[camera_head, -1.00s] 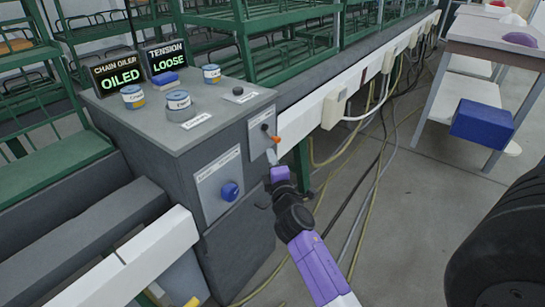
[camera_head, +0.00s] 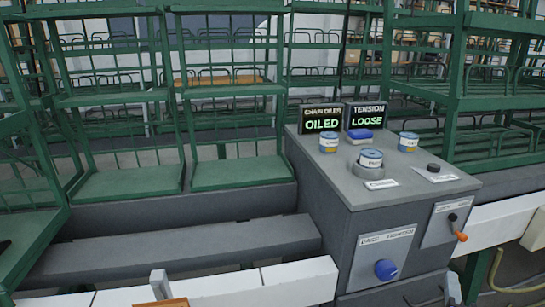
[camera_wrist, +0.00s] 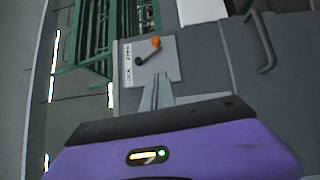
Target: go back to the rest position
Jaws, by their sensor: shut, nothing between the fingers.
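My gripper (camera_wrist: 158,90) shows in the wrist view, with its purple body at the bottom and its grey fingers together and empty. It points towards the grey cabinet's side. Beyond the fingertips is a pale plate with a dark crank lever (camera_wrist: 152,47) that has an orange knob; I cannot tell the gap between them. The same lever (camera_head: 458,230) shows in the head view at the right of the cabinet front. In the head view, I cannot clearly make out my gripper.
The grey cabinet (camera_head: 330,190) carries several blue-and-white cans and two signs (camera_head: 345,119) reading OILED and LOOSE. A blue knob (camera_head: 385,269) sits on its front. Green racks (camera_head: 130,180) stand behind and left. A dark handle (camera_wrist: 266,48) juts out in the wrist view.

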